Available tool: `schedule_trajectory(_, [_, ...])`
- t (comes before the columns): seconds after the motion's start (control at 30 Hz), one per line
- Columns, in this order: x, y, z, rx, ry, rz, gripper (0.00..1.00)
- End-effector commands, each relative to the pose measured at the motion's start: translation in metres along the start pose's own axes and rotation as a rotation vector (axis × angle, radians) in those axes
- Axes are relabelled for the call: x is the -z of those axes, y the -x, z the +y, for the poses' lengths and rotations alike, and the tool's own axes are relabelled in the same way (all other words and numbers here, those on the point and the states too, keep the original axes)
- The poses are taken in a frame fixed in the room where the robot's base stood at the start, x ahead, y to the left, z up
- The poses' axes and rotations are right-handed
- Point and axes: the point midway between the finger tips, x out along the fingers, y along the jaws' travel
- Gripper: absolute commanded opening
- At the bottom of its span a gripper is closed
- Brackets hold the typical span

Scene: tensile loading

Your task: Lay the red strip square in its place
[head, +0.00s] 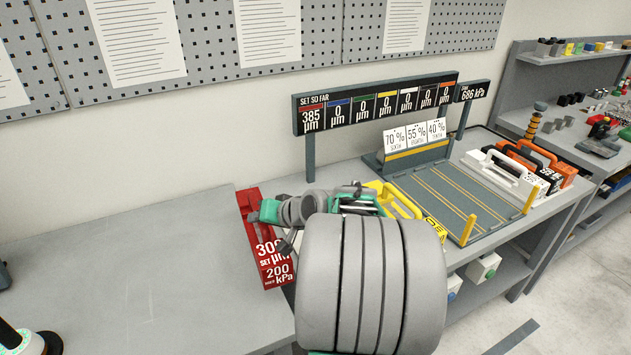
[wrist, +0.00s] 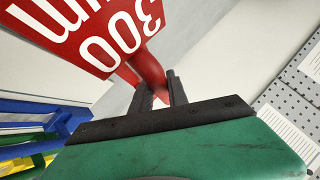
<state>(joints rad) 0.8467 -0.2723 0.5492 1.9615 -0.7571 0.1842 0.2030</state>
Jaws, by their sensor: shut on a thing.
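The red strip (head: 272,262) has a raised handle and white lettering, "300 µm" in part and "200 kPa". It lies lengthwise near the right end of the left grey table in the head view. My gripper (head: 259,216) is at its handle, with my arm coming in from the right. In the wrist view the red strip (wrist: 85,32) shows large "300" lettering, and the dark fingers of my gripper (wrist: 160,88) are closed on its red handle. I cannot tell whether the strip touches the tabletop. My arm hides the area right of it.
A yellow strip (head: 438,226) is partly behind my arm; a blue strip (wrist: 40,112) shows in the wrist view. A grey bed with yellow lines (head: 458,193), a display board (head: 378,104) and white and orange handled blocks (head: 508,178) stand right. The left table (head: 130,270) is mostly clear.

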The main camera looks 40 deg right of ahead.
Motion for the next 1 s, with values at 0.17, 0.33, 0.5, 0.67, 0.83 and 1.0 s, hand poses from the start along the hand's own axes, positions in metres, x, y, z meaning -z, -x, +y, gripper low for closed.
schedule_trajectory(0.17, [0.055,0.055,0.062,0.025,0.024,-0.023,0.0])
schedule_trajectory(0.33, [0.066,0.082,0.092,0.042,0.044,-0.039,0.0])
schedule_trajectory(0.5, [0.066,0.085,0.097,0.046,0.049,-0.043,0.0])
schedule_trajectory(0.67, [0.065,0.084,0.096,0.045,0.048,-0.042,0.0])
schedule_trajectory(0.83, [0.057,0.08,0.103,0.049,0.047,-0.038,0.0])
schedule_trajectory(1.0, [0.031,0.055,0.127,0.048,0.046,-0.039,0.0])
